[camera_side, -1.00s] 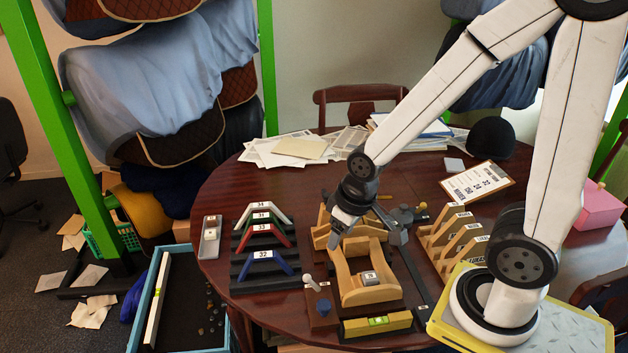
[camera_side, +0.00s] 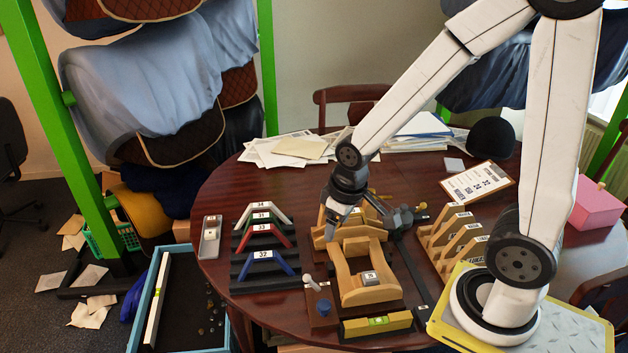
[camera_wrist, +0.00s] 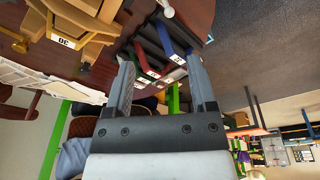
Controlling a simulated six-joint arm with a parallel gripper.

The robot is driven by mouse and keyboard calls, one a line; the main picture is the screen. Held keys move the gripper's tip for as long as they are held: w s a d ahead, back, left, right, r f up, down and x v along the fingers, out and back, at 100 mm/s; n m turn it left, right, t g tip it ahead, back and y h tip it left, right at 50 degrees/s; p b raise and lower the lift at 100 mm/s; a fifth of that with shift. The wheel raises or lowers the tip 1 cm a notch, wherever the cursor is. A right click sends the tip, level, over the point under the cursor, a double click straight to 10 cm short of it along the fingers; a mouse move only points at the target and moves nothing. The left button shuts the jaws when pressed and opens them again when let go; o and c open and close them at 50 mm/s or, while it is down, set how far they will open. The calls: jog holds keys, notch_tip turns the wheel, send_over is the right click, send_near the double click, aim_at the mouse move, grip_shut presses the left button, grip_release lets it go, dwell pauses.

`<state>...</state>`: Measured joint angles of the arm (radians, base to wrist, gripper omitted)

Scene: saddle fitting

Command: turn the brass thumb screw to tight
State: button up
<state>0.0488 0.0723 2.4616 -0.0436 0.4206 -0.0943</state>
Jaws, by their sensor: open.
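A small brass knob (camera_side: 421,206), which looks like the thumb screw, sits at the right end of a dark grey clamp-like part (camera_side: 400,217) behind the wooden saddle form (camera_side: 365,275). Another small brass-coloured piece (camera_side: 376,192) shows just right of my wrist. I cannot tell how tight either is. My gripper (camera_side: 332,226) is left of the knob, over the rear wooden piece, and apart from the knob. In the wrist view my gripper (camera_wrist: 160,62) is open and empty, its two grey fingers wide apart.
Coloured numbered gauges (camera_side: 265,235) stand left of the saddle form. A wooden slotted rack (camera_side: 455,240) stands to its right. A spirit level (camera_side: 377,323) lies in front. Papers (camera_side: 290,148) and a clipboard (camera_side: 478,181) lie at the back of the round table.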

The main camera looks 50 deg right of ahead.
jog(key=w+d+n+g+h, duration=0.1)
jog(key=w+d+n+g, duration=0.15)
jog(key=w+d, duration=0.6)
jog(key=n+g+h, duration=0.2)
jog(key=n+g, duration=0.1)
jog(key=n, duration=0.2)
send_near(371, 191)
jog(key=shift+d+f+m, duration=0.25)
jog(key=shift+d+f, duration=0.1)
jog(key=shift+d, duration=0.1)
jog(key=shift+f, duration=0.1)
jog(key=shift+y, duration=0.3)
jog(key=shift+x, duration=3.75)
grip_shut()
